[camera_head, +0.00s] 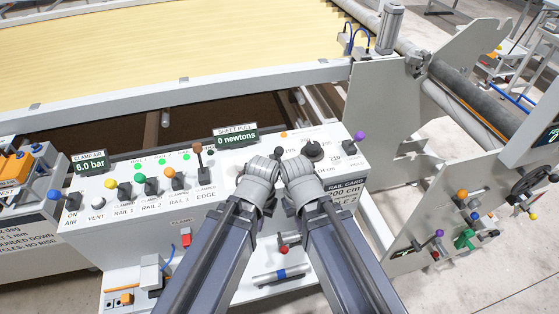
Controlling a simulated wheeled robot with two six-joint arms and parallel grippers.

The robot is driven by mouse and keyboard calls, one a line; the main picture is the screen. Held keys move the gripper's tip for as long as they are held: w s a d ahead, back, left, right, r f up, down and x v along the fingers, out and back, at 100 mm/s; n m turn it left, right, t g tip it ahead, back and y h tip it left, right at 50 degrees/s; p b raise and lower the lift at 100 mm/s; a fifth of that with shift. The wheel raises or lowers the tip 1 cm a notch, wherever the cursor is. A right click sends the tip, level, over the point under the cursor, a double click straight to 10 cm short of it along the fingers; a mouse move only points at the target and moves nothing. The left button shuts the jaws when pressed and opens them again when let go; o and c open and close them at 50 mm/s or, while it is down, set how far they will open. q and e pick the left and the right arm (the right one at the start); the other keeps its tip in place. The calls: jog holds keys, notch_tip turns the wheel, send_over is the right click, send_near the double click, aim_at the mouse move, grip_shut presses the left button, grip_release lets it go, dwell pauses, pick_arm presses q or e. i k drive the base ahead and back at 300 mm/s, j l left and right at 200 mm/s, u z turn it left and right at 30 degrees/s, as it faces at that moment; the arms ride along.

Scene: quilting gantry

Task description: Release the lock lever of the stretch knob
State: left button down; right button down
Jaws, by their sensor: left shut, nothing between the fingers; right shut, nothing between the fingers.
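A round black knob (313,150) sits on the right part of the white control panel, with scale numbers around it. I take it to be the stretch knob, but its label is partly hidden. A lever with a purple ball (360,135) stands to its right at the panel's edge; I cannot read whether it is the lock lever. My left gripper (263,163) and my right gripper (292,164) are shut and empty, side by side over the panel. The right one is just left of and in front of the knob. Both hide part of the panel.
A display (236,138) reads 0 newtons. The yellow quilting sheet (150,50) lies behind. A grey side plate (385,100) rises at right.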

aim_at(278, 151)
jog(key=k+l, duration=0.45)
jog(key=l, duration=0.3)
jog(key=k+l, duration=0.25)
jog(key=l+z, duration=0.05)
jog(key=l, duration=0.05)
